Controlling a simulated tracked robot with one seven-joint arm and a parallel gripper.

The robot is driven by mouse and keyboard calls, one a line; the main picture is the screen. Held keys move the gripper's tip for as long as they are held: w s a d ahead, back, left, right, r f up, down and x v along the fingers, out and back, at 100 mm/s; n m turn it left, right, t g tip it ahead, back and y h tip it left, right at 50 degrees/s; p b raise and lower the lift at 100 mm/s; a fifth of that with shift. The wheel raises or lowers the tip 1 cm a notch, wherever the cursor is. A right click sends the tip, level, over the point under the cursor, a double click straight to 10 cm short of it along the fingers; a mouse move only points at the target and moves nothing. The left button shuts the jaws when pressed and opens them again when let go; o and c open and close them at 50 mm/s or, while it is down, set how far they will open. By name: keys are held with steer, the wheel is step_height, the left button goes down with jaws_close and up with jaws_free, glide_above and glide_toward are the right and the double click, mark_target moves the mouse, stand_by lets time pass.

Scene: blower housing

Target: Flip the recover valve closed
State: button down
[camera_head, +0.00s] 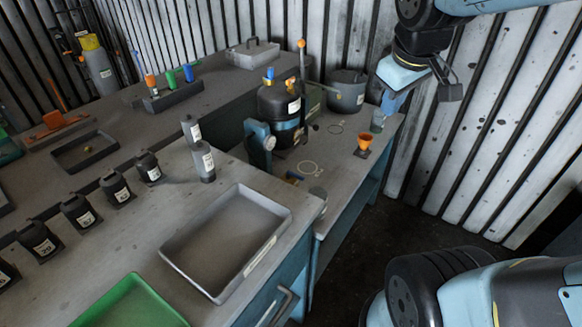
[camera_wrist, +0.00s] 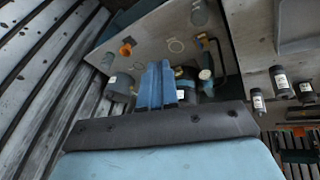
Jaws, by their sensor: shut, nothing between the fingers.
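A black tank (camera_head: 279,108) with a white label and a blue band stands upright on the far bench. A blue knob and a yellow knob (camera_head: 268,76) sit on its top; I cannot tell which part is the recover valve or how it is turned. A thin upright rod with an orange tip (camera_head: 301,44) stands beside the tank. My gripper (camera_head: 384,108) is to the right of the tank, apart from it, pointing down over the bench's right end. In the wrist view its blue fingers (camera_wrist: 156,84) are together and empty, partly covering the tank (camera_wrist: 182,80).
A grey pot (camera_head: 347,92) stands between tank and gripper. A blue gauge (camera_head: 260,140) stands before the tank. A grey tray (camera_head: 268,240) is on the nearer bench. A corrugated wall rises behind.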

steer(key=w+a+f+n+g, duration=0.1)
steer(key=w+a+f+n, duration=0.6)
steer(key=a+f+n, duration=0.2)
steer(key=w+a+f+n+g, duration=0.1)
steer(key=w+a+f+n, duration=0.6)
steer(key=a+f+n, duration=0.3)
step_height(320, 180, down, 3)
steer(key=n, duration=0.3)
steer(key=shift+w+a+n+g+h, duration=0.3)
steer(key=shift+w+g, duration=0.1)
steer(key=w+d+f, duration=0.3)
steer(key=w+f, duration=0.1)
steer(key=f, duration=0.8)
steer(key=shift+d, duration=0.15)
steer(key=shift+w, duration=0.1)
